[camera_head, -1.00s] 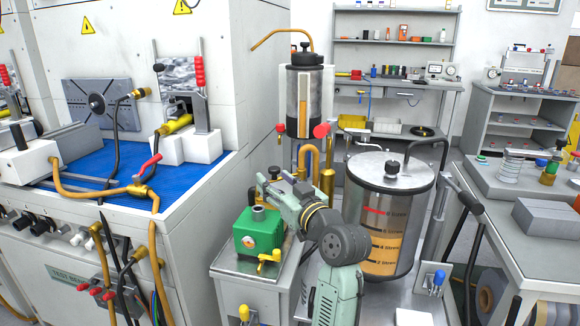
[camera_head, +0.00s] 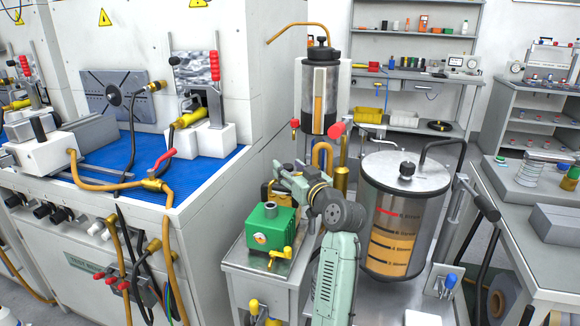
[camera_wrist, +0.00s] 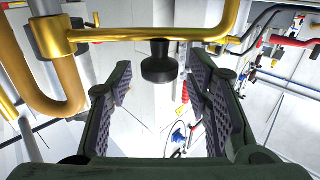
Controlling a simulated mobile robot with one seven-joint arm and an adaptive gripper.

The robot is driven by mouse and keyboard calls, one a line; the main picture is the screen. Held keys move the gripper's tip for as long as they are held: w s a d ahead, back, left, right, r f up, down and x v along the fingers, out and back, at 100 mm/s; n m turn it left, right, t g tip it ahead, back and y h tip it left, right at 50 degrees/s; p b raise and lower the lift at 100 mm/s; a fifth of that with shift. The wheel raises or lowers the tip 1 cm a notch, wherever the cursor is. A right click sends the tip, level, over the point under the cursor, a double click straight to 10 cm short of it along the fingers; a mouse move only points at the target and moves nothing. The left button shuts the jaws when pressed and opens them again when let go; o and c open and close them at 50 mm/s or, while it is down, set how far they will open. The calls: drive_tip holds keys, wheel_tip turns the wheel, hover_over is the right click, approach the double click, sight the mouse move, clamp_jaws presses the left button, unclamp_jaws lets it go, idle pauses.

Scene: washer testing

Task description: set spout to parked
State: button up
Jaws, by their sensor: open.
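In the wrist view, a brass pipe (camera_wrist: 150,33), which looks like the spout, runs across the top and bends down in a U at the left. A black knob (camera_wrist: 159,62) hangs from its middle. My gripper (camera_wrist: 160,88) is open, with the knob between its two pads near the fingertips; neither pad appears to touch it. In the head view, a bent brass pipe (camera_head: 322,150) stands behind my arm, below the clear-sided reservoir (camera_head: 318,95). My gripper is mostly hidden there, near the green pump box (camera_head: 268,228).
A large steel tank (camera_head: 400,225) with a level window stands right of my arm. The test bench (camera_head: 205,190) with its blue mat and hoses is at the left. A grey table (camera_head: 535,235) stands at the right. Red handles (camera_wrist: 290,42) show at the wrist view's right.

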drive_tip(key=shift+c, duration=0.5)
clamp_jaws()
idle(0.4)
